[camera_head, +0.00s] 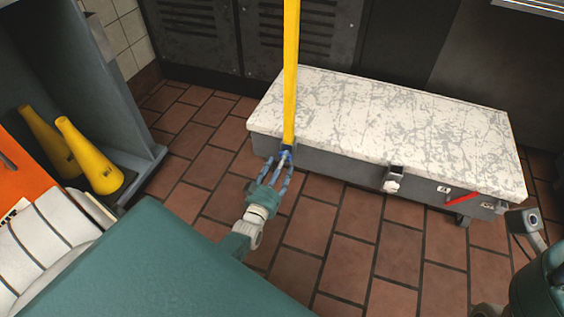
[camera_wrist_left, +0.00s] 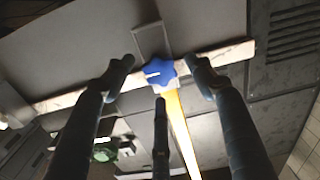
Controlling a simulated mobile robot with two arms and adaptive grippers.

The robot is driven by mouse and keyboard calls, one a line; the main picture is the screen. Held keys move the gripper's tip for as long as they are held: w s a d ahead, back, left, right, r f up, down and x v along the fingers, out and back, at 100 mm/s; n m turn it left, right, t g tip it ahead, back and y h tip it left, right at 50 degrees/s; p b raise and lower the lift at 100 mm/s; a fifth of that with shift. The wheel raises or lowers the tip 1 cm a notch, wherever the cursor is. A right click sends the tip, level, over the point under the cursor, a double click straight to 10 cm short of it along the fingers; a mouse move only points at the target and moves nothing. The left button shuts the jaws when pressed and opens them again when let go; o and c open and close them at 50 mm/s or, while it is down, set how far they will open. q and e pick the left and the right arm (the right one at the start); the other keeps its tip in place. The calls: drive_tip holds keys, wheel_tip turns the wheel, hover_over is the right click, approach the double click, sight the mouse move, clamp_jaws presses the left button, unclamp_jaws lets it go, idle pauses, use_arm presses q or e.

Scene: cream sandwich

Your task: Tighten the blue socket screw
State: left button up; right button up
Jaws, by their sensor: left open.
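The blue socket screw (camera_wrist_left: 158,72) has a star-shaped head with a pale slot or mark in the left wrist view. It is on the front side of a long metal chest (camera_head: 340,165), at the foot of a tall yellow bar (camera_head: 291,75). It also shows small in the head view (camera_head: 286,149), partly covered by fingers. My left gripper (camera_head: 281,166) is open, its fingers pointing at the screw. In the left wrist view the fingertips stand around the screw head; I cannot tell whether they touch it. No right gripper fingers are in view.
The chest has a worn white top (camera_head: 390,110), a latch (camera_head: 393,180) and a red handle (camera_head: 462,197) on its front. Dark lockers (camera_head: 245,35) stand behind. The tiled floor before the chest is clear.

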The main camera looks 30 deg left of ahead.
use_arm(q)
drive_tip(key=v, duration=1)
drive_tip(key=shift+s, duration=0.25)
